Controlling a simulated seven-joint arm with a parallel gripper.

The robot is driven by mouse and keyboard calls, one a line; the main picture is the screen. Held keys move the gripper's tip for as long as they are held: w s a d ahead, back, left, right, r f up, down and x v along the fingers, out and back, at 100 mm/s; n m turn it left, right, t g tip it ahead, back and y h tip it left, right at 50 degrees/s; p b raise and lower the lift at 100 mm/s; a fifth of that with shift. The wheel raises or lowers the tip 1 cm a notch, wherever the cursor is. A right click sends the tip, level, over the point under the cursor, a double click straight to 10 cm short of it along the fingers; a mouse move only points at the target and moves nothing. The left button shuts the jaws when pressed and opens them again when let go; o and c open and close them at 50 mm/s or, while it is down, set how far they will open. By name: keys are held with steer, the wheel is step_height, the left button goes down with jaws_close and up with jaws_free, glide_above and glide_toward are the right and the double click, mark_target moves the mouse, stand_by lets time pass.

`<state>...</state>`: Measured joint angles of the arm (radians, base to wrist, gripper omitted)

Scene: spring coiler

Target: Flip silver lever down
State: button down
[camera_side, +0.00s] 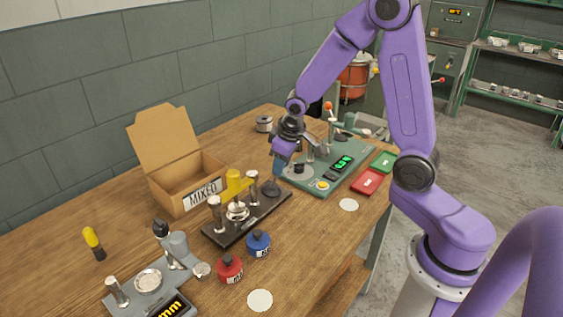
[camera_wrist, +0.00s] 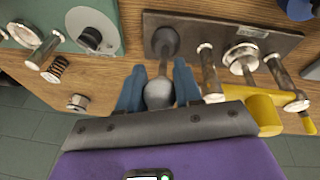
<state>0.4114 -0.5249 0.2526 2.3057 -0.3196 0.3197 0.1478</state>
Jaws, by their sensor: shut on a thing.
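The silver lever has a grey ball knob (camera_wrist: 158,94) on a thin shaft rising from a dark round base at one end of a black plate (camera_wrist: 285,45). In the wrist view, the blue fingers of my gripper (camera_wrist: 159,80) are on both sides of the knob and shut on it. In the side view, my gripper (camera_side: 279,167) is above the right end of the black plate (camera_side: 219,238). The fingers mostly hide the lever there, so I cannot tell its exact tilt.
An open cardboard box (camera_side: 170,186) marked MIXED stands behind the plate. A green machine (camera_side: 352,158) with a lit display is to the right, close to my gripper. A grey gauge (camera_side: 148,282) sits at front left.

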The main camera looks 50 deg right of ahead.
steer(key=shift+s+f, duration=0.2)
stand_by(0.7)
steer(key=c, duration=0.8)
jaws_free()
steer(key=shift+w+r, duration=0.1)
steer(key=shift+r, duration=0.25)
steer(key=v, duration=1.7)
steer(key=shift+w, duration=0.1)
